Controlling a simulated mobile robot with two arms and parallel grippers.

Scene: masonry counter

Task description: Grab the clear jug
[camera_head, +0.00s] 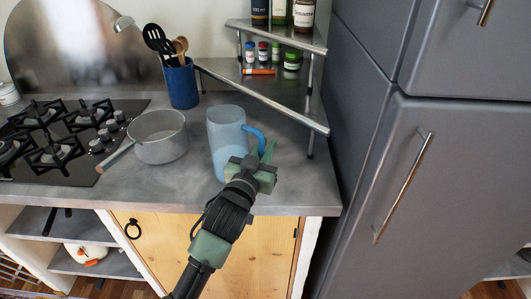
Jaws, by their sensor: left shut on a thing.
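The clear jug (226,136) is a tall, translucent light-blue jug with a darker blue handle (256,134). It stands upright near the front edge of the grey counter, in the middle of the view. My left gripper (262,158) is at the right side of the jug, at its handle, and is shut on it. The gripper covers the lower part of the handle, so the exact contact is hidden. My right gripper is not in view.
A grey saucepan (160,139) stands left of the jug, beside the black gas hob (62,140). A blue utensil holder (181,86) is behind. A metal corner shelf (262,92) with bottles and jars rises behind right. Tall grey cabinets (415,170) close off the right.

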